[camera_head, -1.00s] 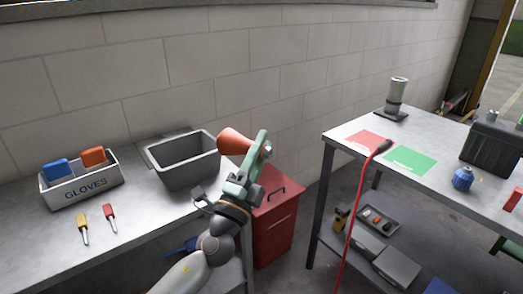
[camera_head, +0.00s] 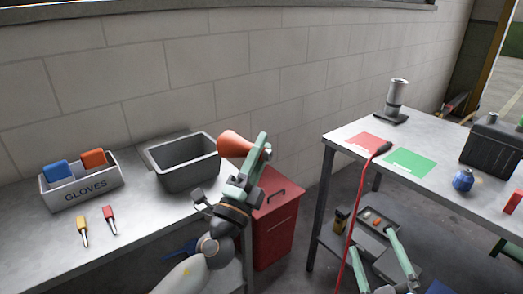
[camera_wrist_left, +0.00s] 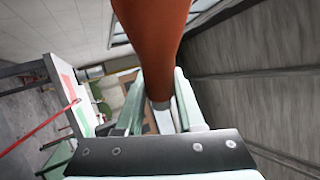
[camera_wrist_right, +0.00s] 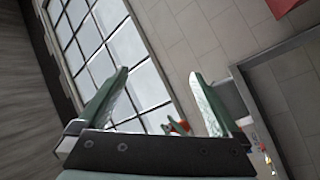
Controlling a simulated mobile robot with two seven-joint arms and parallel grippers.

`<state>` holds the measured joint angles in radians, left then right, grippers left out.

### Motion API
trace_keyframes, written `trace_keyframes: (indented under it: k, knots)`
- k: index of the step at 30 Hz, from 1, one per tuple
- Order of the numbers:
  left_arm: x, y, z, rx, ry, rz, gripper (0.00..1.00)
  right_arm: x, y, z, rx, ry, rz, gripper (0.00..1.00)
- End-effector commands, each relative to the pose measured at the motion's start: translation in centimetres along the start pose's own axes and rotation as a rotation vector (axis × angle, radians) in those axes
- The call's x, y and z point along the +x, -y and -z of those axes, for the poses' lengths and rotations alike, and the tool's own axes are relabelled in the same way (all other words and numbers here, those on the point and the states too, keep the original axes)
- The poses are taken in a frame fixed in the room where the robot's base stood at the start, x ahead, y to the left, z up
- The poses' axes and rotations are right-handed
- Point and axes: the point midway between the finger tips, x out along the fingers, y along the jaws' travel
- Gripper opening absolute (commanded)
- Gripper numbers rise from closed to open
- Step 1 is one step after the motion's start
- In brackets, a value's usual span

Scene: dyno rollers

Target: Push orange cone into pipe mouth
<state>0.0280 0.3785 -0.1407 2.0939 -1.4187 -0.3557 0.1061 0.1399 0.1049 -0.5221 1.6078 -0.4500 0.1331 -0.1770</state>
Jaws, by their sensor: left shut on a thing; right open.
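An orange cone (camera_head: 234,143) is held tilted in my left gripper (camera_head: 264,148), above the right edge of the grey bin. In the left wrist view the cone (camera_wrist_left: 155,40) fills the top middle, with a paler narrow end between the fingers. A grey upright pipe-like cylinder (camera_head: 396,93) stands on a dark base at the back of the right table, well apart from the cone. Whether its top is hollow is too small to tell. My right gripper (camera_head: 371,240) is open and empty, low in front of the right table; its spread fingers show in the right wrist view (camera_wrist_right: 158,75).
A red cabinet (camera_head: 276,235) stands between the tables. The right table holds red and green mats (camera_head: 410,161), a blue item (camera_head: 463,180) and a dark box (camera_head: 492,148).

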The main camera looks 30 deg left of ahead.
Motion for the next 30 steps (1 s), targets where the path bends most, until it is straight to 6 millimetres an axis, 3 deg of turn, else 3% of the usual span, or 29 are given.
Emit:
trace_keyframes:
  k: [1,6,15,21,30]
  knots:
    - [0.0,0.1,0.0,0.001,0.000,0.001,0.00,1.8,-0.9,1.9,-0.080,-0.082,-0.003,1.00]
    - [0.0,0.1,0.0,0.001,0.000,0.001,0.00,5.9,-2.3,7.9,-0.348,-0.337,0.005,1.00]
    - [0.0,0.1,0.0,0.001,0.000,0.002,0.00,9.8,-2.4,16.7,-0.840,-0.764,0.067,1.00]
    - [0.0,0.1,0.0,0.001,0.000,0.002,0.00,10.6,-2.0,19.3,-1.121,-0.980,0.139,1.00]
    - [0.0,0.1,0.0,0.001,0.000,0.002,0.00,10.9,-1.7,20.0,-1.295,-1.103,0.205,1.00]
